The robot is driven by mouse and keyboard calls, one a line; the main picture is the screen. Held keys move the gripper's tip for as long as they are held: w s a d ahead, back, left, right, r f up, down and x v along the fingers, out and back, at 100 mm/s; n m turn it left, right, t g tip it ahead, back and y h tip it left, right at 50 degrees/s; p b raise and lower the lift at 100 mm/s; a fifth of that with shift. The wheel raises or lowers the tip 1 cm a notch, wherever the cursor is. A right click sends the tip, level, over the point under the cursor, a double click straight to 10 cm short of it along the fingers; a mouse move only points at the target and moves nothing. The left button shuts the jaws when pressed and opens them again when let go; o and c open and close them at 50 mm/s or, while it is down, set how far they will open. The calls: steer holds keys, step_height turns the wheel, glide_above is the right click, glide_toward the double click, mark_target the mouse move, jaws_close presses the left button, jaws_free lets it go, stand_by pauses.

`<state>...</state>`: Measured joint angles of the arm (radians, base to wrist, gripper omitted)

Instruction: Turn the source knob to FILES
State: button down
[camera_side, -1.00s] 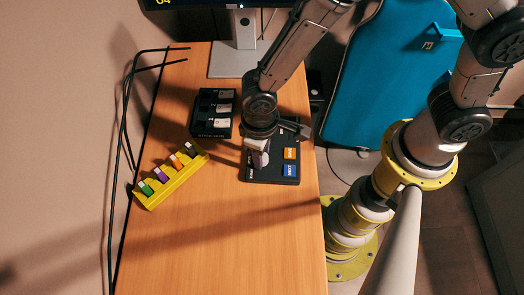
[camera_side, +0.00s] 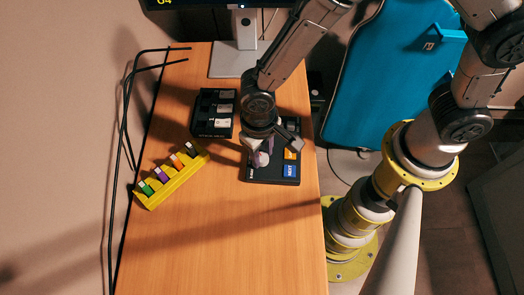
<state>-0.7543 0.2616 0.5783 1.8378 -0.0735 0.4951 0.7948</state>
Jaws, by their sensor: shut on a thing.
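A black control box (camera_side: 262,178) lies on the wooden desk near its right edge. It carries an orange button (camera_side: 290,155) and a blue button marked NEXT (camera_side: 289,171). The source knob (camera_side: 261,158) is a pale round knob on the left part of the box. My gripper (camera_side: 262,152) is over the box, pointing down, with its fingers at the knob, shut on it. The wrist and fingers hide the upper part of the box and part of the knob. The FILES label cannot be read.
A yellow rack (camera_side: 172,184) with several coloured sticks stands left of the box. A black holder (camera_side: 201,128) with white-labelled pieces stands behind it. A monitor stand (camera_side: 232,64) is at the back. The front of the desk (camera_side: 220,245) is clear.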

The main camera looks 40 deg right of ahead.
steer(key=c, duration=0.5)
jaws_free()
steer(key=shift+r, duration=0.1)
steer(key=r, duration=1.3)
steer(key=shift+a+r, duration=0.35)
